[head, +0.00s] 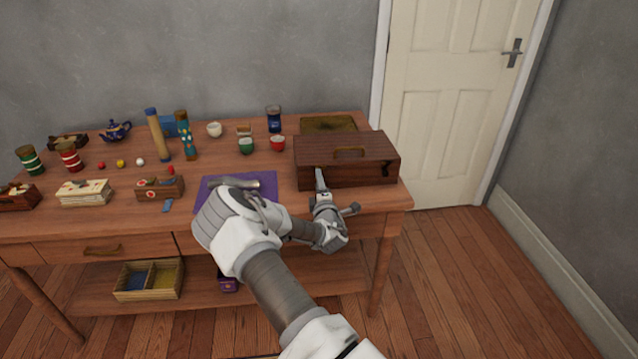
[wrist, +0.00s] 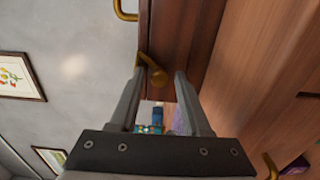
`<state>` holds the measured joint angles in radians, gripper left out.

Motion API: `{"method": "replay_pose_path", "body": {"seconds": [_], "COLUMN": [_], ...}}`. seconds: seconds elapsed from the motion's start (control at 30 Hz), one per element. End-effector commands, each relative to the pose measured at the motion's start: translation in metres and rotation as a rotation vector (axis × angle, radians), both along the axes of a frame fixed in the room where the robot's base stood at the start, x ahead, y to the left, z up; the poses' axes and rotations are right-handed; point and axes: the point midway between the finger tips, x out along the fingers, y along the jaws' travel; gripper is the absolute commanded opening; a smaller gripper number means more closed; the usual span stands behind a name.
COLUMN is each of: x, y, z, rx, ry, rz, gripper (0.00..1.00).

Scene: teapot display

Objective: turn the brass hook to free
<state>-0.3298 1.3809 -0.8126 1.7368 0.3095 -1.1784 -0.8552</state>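The brass hook (wrist: 155,72) is on the front of the dark wooden box (head: 345,157), close to its top edge, in the wrist view. My gripper (head: 319,175) is at the box's front face, left of its middle. In the wrist view my gripper (wrist: 160,75) is open, with the hook between its fingertips and nearer the left finger. I cannot tell whether a finger touches it. In the head view my gripper hides the hook.
The box stands at the right end of the wooden table (head: 225,170). A purple cloth (head: 265,200) lies left of the gripper, partly behind my arm.

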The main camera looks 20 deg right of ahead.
Motion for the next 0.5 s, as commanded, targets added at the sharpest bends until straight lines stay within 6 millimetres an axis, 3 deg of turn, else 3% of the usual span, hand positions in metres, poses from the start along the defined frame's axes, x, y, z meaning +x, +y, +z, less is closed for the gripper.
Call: {"method": "replay_pose_path", "body": {"seconds": [0.03, 0.23, 0.5], "x": [-0.0001, -0.0002, -0.0002], "y": [0.0000, 0.0001, 0.0001], "z": [0.0000, 0.0000, 0.0000], "rx": [0.000, 0.000, 0.003], "ry": [0.000, 0.000, -0.001], "rz": [0.000, 0.000, 0.000], "gripper": [0.36, 0.00, 0.00]}}
